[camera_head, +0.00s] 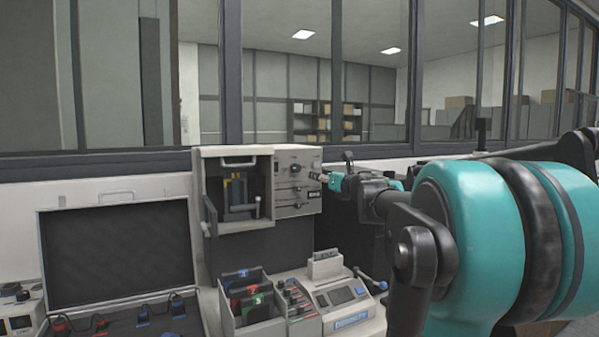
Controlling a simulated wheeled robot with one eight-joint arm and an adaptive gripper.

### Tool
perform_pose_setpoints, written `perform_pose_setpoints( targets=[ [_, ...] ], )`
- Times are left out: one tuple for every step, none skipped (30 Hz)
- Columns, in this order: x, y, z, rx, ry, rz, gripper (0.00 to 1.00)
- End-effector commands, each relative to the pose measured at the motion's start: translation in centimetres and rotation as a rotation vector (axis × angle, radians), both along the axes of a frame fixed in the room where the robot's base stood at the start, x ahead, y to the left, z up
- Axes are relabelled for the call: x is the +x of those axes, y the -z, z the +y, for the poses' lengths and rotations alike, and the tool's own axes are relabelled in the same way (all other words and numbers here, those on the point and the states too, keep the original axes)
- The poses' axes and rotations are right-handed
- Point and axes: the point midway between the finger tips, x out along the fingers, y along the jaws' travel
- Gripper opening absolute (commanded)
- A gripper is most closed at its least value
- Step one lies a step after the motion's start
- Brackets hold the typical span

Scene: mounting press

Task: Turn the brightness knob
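The mounting press (232,158) is a pale box with an open chamber on its left and a control panel (291,205) on its right. A dark round knob (295,168) sits high on the panel, with smaller controls below it. The labels are too small to read, so I cannot tell which control is the brightness knob. My gripper (322,177) is at the panel's upper right edge, pointing left, beside or at a small control there. The fingertips are too small to show whether they are open, shut or touching it.
An open dark case (117,252) stands at left. In front of the press are a bin with coloured dividers (246,297), a small control box (297,298) and a white device with a screen (341,296). My teal arm fills the right side. A window frame runs behind.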

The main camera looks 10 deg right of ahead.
Motion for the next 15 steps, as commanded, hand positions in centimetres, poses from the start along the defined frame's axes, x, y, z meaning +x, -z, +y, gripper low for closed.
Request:
perform_pose_setpoints(
  targets=[
    [0.5,0.0,0.2,0.0,-0.002,0.0,0.53],
    [0.8,0.0,0.3,0.001,-0.003,0.001,0.53],
    [1.4,0.0,0.6,0.001,-0.004,0.001,0.53],
    [1.8,0.0,0.7,0.001,-0.004,0.001,0.53],
    [2.3,0.0,0.9,0.001,-0.003,0.001,0.53],
    [3.0,0.0,1.1,0.002,-0.003,0.001,0.53],
    [3.6,0.0,1.3,0.002,-0.004,0.001,0.53],
    [4.1,0.0,1.5,0.002,-0.005,0.001,0.53],
    [4.8,0.0,1.7,0.002,-0.004,0.001,0.53],
    [5.3,0.1,1.9,0.002,-0.004,0.001,0.53],
    [5.9,0.0,2.1,0.002,-0.004,0.001,0.53],
    [6.6,0.0,2.3,0.003,-0.004,0.001,0.53],
    [7.1,0.0,2.5,0.003,-0.005,0.001,0.53],
    [7.6,0.0,2.7,0.003,-0.004,0.001,0.53],
    [8.3,0.1,2.9,0.003,-0.003,0.001,0.53]
  ],
)
